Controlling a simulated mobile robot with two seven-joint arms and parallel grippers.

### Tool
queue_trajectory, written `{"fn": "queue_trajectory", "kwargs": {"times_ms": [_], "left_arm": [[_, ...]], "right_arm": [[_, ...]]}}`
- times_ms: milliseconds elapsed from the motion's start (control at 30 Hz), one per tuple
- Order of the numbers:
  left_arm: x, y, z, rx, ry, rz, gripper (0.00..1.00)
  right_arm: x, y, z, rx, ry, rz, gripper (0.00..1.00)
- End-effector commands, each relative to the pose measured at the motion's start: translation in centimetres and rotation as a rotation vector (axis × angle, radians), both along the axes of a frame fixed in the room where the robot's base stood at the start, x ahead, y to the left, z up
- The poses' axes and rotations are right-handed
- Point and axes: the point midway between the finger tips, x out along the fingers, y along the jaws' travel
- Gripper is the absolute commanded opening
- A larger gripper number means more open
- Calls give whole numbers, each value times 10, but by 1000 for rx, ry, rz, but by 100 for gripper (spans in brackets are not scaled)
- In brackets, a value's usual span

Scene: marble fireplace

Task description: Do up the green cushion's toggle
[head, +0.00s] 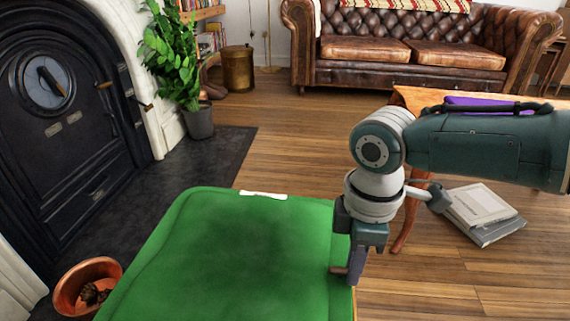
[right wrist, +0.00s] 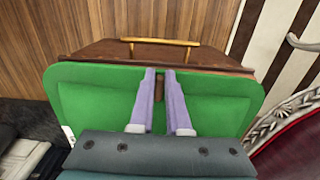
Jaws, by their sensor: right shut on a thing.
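The green cushion (head: 225,250) fills the lower middle of the head view, and it also spreads across the right wrist view (right wrist: 95,100). My right gripper (head: 355,280) points down at the cushion's right edge. In the right wrist view, its two pale purple fingers (right wrist: 160,73) are close together over the cushion, with a small brown piece (right wrist: 160,88) between them that looks like the toggle. A brown end (head: 338,270) sticks out left of the fingers in the head view. I cannot make out a loop, or whether the toggle passes through one. My left gripper is not in view.
A brown wooden piece with a brass handle (right wrist: 160,41) lies along the cushion's edge. A copper bowl (head: 70,295) stands left of the cushion, by the black stove (head: 65,110). Books (head: 480,212) lie on the floor near a wooden table (head: 400,97). Open floor lies beyond the cushion.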

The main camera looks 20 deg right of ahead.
Motion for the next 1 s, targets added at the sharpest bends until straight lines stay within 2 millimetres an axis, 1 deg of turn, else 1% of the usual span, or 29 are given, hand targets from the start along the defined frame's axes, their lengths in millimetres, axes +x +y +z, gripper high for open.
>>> {"fn": "queue_trajectory", "kwargs": {"times_ms": [367, 400, 600, 667, 900, 1000], "left_arm": [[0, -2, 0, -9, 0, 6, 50], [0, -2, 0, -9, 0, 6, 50], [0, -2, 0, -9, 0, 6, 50], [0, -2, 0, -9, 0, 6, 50], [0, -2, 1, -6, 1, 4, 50], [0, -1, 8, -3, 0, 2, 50]], "right_arm": [[0, 1, 0, 1, 0, 6, 0], [0, 1, 0, 1, 0, 5, 17], [0, 0, 0, 1, 0, 5, 39], [0, 0, 0, 1, 0, 4, 45], [0, 0, 1, 1, 1, 4, 45], [0, 0, 10, 1, -1, 4, 45]]}}
